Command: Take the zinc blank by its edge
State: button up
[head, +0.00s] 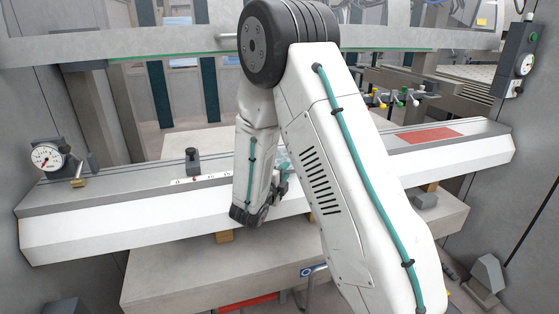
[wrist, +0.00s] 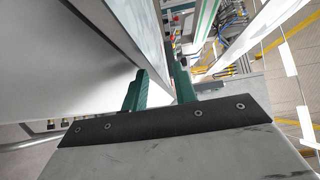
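My gripper (wrist: 161,78) shows in the wrist view with two green fingers standing apart, a visible gap between them. A grey panel strip (wrist: 125,25) runs down from the top beside a large white face and reaches toward the gap. I cannot tell whether it is the zinc blank or part of the machine, nor whether it touches a finger. In the head view my gripper (head: 279,184) is at the front edge of the machine beam, partly hidden by my arm. I cannot make out the zinc blank for certain there.
The long white beam (head: 120,231) crosses the head view, with a dial gauge (head: 47,157) at its left end and a red plate (head: 431,136) at right. A dark clamp (head: 192,161) stands on it. A pale shelf (head: 165,279) lies below.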

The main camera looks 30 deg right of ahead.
jog(key=shift+w+d, duration=0.15)
jog(key=shift+d, duration=0.1)
grip_shut()
dwell(1.3)
